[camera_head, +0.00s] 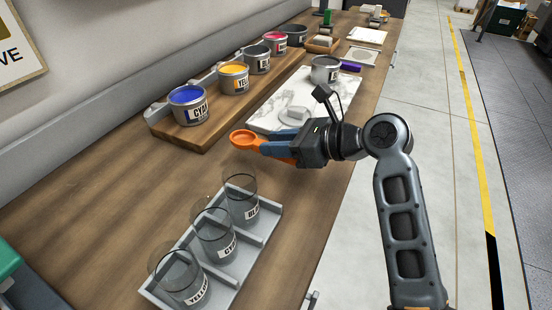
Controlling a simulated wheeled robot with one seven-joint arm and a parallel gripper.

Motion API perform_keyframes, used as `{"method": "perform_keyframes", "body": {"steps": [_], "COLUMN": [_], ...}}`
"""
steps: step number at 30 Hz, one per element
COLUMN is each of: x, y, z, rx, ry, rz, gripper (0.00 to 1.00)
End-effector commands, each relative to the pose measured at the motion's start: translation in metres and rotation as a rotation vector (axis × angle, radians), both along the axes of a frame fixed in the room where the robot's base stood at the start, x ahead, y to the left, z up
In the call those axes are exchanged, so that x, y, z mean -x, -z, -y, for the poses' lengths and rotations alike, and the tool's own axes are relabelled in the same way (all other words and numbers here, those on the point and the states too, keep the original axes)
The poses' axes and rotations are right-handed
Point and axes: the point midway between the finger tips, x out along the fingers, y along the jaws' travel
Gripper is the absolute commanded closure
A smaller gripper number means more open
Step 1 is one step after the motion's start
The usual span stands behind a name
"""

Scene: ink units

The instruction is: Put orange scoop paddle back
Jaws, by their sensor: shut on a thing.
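An orange scoop paddle (244,139) with a round, shallow bowl is held by my gripper (279,146) over the wooden bench. The gripper is shut on its handle, and the fingers hide part of it. The bowl points left, between the wooden ink board and the glass rack. A grey rest or scoop-shaped piece (290,113) lies on the white marble slab (262,119), just beyond the gripper. Whether it is a holder for the paddle I cannot tell.
Open ink cans, with blue (187,104) and yellow (234,77) nearest, stand on a wooden board (185,136). A grey rack (226,275) holds labelled glasses (215,235) in front. A grey can (325,70) stands on the slab. Bare bench lies at left.

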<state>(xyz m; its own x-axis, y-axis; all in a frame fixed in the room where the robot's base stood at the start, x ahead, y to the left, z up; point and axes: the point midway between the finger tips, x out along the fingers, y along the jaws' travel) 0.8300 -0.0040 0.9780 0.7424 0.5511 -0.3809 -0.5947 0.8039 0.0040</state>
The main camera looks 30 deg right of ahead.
Motion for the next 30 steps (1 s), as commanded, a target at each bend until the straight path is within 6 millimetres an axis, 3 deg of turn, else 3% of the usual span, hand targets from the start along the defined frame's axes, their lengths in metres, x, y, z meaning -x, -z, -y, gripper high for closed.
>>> {"method": "perform_keyframes", "body": {"steps": [5,13,23,24,30], "x": [0.003,0.003,0.002,0.002,0.002], "y": [0.008,0.042,0.044,0.044,0.044], "z": [-0.004,-0.004,-0.004,-0.004,-0.004], "rx": [-0.001,-0.001,0.000,0.000,0.000], "ry": [0.000,0.000,0.001,0.001,0.000], "rz": [-0.001,-0.002,0.000,0.000,0.000], "gripper": [1.00,1.00,1.00,0.68,0.48]}}
